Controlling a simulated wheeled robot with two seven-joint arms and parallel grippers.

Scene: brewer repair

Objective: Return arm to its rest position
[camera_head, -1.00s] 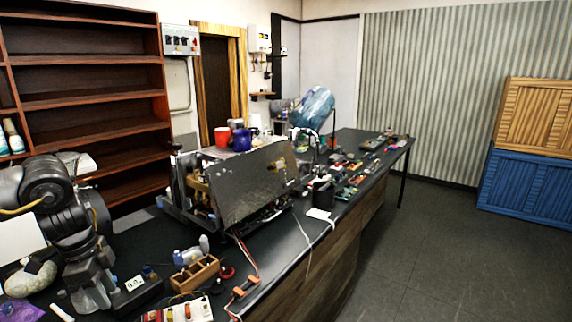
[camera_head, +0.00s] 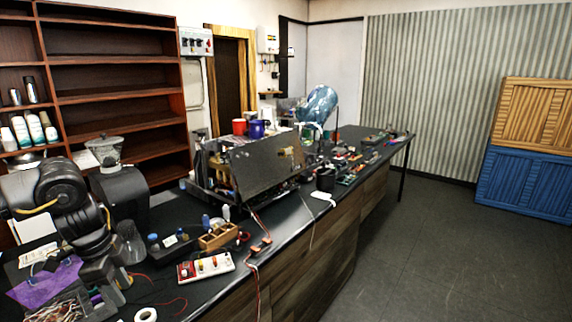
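My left arm comes in from the left edge and bends down over the near left end of the dark workbench (camera_head: 330,205). My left gripper (camera_head: 108,280) points down, low above the bench, beside a purple cloth (camera_head: 45,283) and a heap of small parts. Its fingertips are dark and blend with the clutter, so I cannot tell whether they are open or shut. I see nothing clearly held. My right arm and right gripper are not in view.
A coffee grinder (camera_head: 120,190) stands close behind my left arm. A power strip (camera_head: 205,267), a wooden box (camera_head: 218,237) and a tape roll (camera_head: 146,315) lie nearby. An opened machine with a dark panel (camera_head: 268,167) stands mid-bench. The floor (camera_head: 440,250) at right is clear.

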